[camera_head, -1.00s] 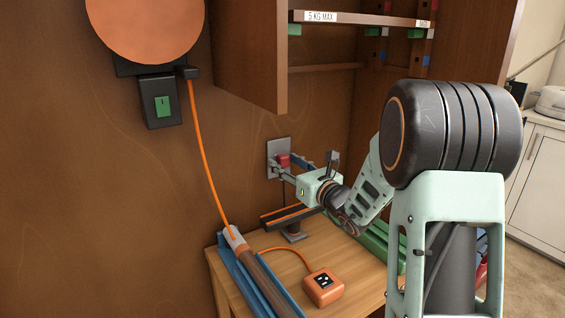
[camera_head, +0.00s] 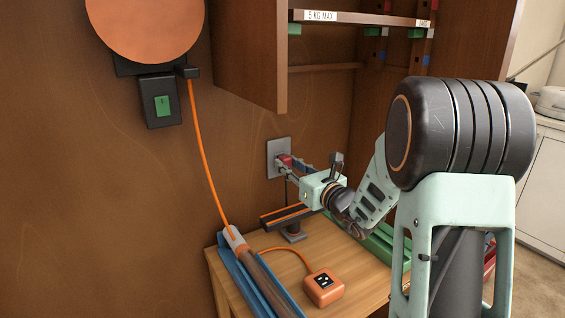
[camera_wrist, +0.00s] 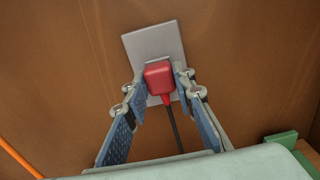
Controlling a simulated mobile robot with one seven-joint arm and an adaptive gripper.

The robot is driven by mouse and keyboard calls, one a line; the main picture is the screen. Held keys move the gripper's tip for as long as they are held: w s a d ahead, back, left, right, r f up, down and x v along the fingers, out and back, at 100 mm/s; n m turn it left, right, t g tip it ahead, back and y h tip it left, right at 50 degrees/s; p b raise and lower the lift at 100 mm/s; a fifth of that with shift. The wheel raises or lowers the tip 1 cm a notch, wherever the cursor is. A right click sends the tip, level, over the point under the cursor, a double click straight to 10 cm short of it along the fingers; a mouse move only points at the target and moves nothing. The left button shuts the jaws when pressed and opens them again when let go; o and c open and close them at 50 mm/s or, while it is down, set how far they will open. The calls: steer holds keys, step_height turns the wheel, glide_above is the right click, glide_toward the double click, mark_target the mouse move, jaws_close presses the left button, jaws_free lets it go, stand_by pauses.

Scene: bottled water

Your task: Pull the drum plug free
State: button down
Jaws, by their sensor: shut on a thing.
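A red plug (camera_wrist: 158,75) sits at a pale grey wall plate (camera_wrist: 150,42), with a black cord (camera_wrist: 174,125) hanging from it. The plug (camera_head: 284,160) and plate (camera_head: 272,158) also show small in the head view. My gripper (camera_wrist: 162,83) has one fingertip on each side of the plug and is shut on it. In the head view my gripper (camera_head: 285,166) reaches to the plate from the right. The fingers partly hide the plug's sides. I cannot tell whether there is a gap between plug and plate.
A copper-coloured disc (camera_head: 145,25) hangs on the wall, with an orange cable (camera_head: 205,155) below it. An orange socket box (camera_head: 323,288) and blue rails (camera_head: 255,285) lie on the wooden table (camera_head: 365,285). A shelf (camera_head: 365,18) overhangs above my arm.

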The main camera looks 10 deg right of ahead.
mark_target(288, 164)
steer(key=shift+b+v, duration=0.45)
steer(key=shift+v, duration=1.9)
steer(key=shift+s, duration=0.1)
